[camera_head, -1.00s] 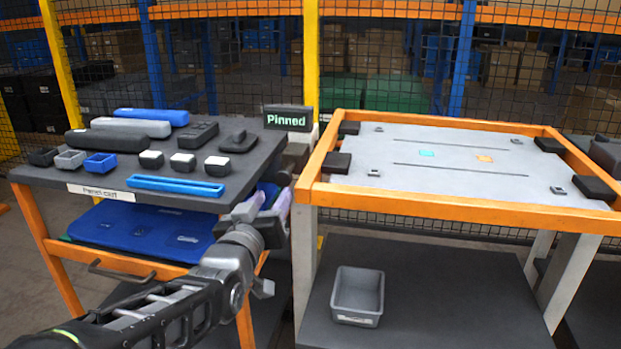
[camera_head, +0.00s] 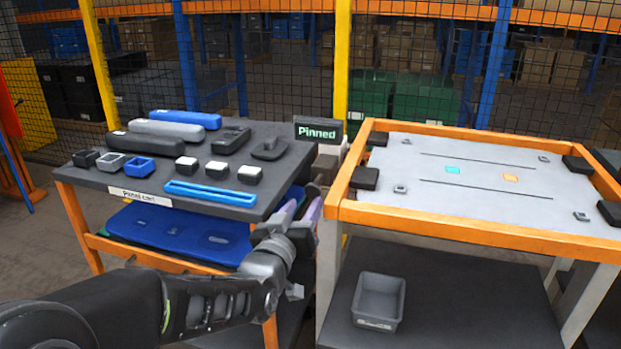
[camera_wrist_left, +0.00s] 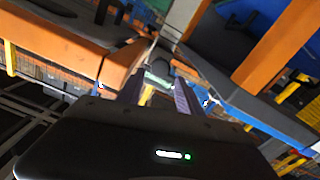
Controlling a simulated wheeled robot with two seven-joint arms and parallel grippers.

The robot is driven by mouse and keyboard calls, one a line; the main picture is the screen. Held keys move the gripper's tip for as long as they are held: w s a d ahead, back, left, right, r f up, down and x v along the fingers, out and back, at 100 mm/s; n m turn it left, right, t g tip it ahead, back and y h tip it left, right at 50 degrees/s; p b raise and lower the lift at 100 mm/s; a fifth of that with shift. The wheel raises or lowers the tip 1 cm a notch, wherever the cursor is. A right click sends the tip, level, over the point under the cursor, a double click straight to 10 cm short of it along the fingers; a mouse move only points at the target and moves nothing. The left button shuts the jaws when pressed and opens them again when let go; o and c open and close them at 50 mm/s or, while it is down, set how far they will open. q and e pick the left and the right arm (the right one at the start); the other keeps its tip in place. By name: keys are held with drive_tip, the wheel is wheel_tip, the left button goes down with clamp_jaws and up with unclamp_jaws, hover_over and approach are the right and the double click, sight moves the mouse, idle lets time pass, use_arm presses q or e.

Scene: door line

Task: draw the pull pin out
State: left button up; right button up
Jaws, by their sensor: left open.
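A black sign (camera_head: 318,130) reading "Pinned" stands on a pale post between the dark-topped cart (camera_head: 95,178) and the orange-framed table (camera_head: 440,238). My left gripper (camera_head: 299,212) points into the gap between cart and table, below the sign. Its two fingers are apart, and I see nothing held. In the left wrist view the gripper (camera_wrist_left: 158,92) shows its open fingers, with a small pale greenish thing (camera_wrist_left: 156,79) beyond them. I cannot tell whether that is the pull pin; the pin is not clearly visible. My right gripper is not in view.
The cart carries blue, grey and black cases, small bins and a blue tray (camera_head: 210,193). A grey bin (camera_head: 379,300) sits on the table's dark lower shelf. Orange frame edges flank the narrow gap. A mesh fence stands behind.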

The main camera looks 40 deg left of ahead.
sight(312, 193)
use_arm(q)
drive_tip(key=p+x, duration=0.4)
drive_tip(key=shift+w+a, duration=0.1)
drive_tip(key=shift+w, duration=0.1)
drive_tip(key=shift+w+a, duration=0.2)
drive_tip(key=shift+w, duration=0.4)
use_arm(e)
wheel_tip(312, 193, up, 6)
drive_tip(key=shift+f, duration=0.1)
use_arm(q)
drive_tip(key=shift+c, duration=0.5)
clamp_jaws()
